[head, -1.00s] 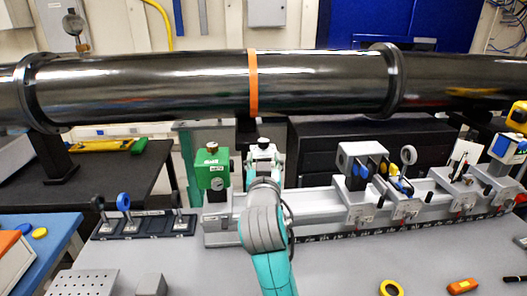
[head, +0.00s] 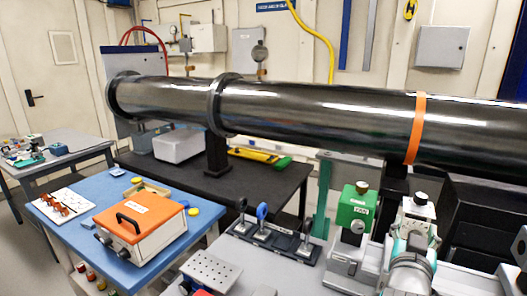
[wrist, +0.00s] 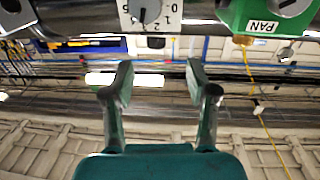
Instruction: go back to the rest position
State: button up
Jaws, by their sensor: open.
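My gripper (wrist: 160,85) shows in the wrist view with its two fingers apart and nothing between them. Beyond the fingers are the dark pipe and the pale wall, seen upside down. In the head view my grey and teal arm is at the lower right, and I cannot make out the fingers there. A green box (head: 356,208) marked PAN stands beside a pale unit (head: 417,212) with a knob on top, just behind my arm. The wrist view shows the green box (wrist: 262,14) at the top right and a numbered white dial (wrist: 150,14) at the top middle.
A long dark pipe (head: 310,108) with an orange band crosses behind the bench. A small rack with upright posts (head: 275,242) and a perforated plate (head: 211,270) lie left of the arm. A blue table (head: 85,207) holds an orange-topped case (head: 140,223). Floor shows at far left.

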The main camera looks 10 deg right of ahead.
jog(key=s+a+f+n+y, duration=0.2)
jog(key=s+a+f, duration=0.2)
jog(key=f, duration=0.4)
jog(key=s+a+f+n+t+y, duration=0.1)
jog(key=s+a+f+n+y, duration=0.1)
jog(key=s+f, duration=0.4)
jog(key=s+a+f+n+y, duration=0.3)
jog(key=s+a+f+y, duration=0.1)
jog(key=f, duration=0.6)
jog(key=shift+s+a+f+t, duration=0.15)
jog(key=shift+s+a, duration=0.1)
jog(key=shift+a, duration=0.45)
jog(key=shift+s+a+t, duration=0.15)
jog(key=shift+s+a, duration=0.05)
jog(key=shift+a, duration=0.45)
jog(key=s+a+f+y, duration=0.1)
jog(key=s+a, duration=0.1)
jog(key=s, duration=1.1)
jog(key=s+a+f+y, duration=0.2)
jog(key=s+a, duration=0.1)
jog(key=s, duration=1)
jog(key=shift+a+n+g, duration=0.3)
jog(key=shift+g, duration=0.1)
